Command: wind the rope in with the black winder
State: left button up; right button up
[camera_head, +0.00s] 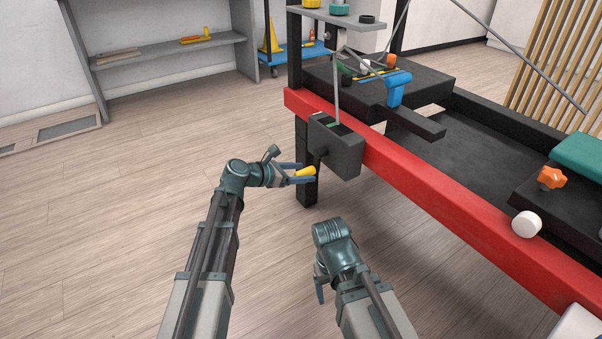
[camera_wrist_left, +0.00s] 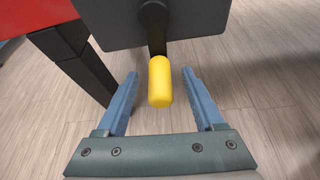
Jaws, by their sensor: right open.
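The black winder (camera_head: 336,146) is a box on the near left end of the red-edged frame. Its yellow handle (camera_head: 305,172) sticks out below on a dark crank; it also shows in the left wrist view (camera_wrist_left: 160,84). A thin grey line (camera_head: 336,98), perhaps the rope, rises from the top of the box. My left gripper (camera_head: 303,174) is open, with its blue fingers on either side of the handle and visible gaps to it. My right gripper (camera_head: 320,283) is open and empty, low in front of the frame, with its fingers partly hidden.
The red beam (camera_head: 430,195) runs from the winder to the lower right. A black leg (camera_head: 307,187) stands behind the handle. A blue part (camera_head: 397,90), an orange knob (camera_head: 551,178) and a white knob (camera_head: 526,224) sit on the frame. The floor at left is clear.

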pick_arm(q)
jog(key=p+v, duration=0.5)
jog(key=v, duration=0.8)
jog(key=shift+s+a, duration=0.3)
jog(key=shift+d+r, duration=0.1)
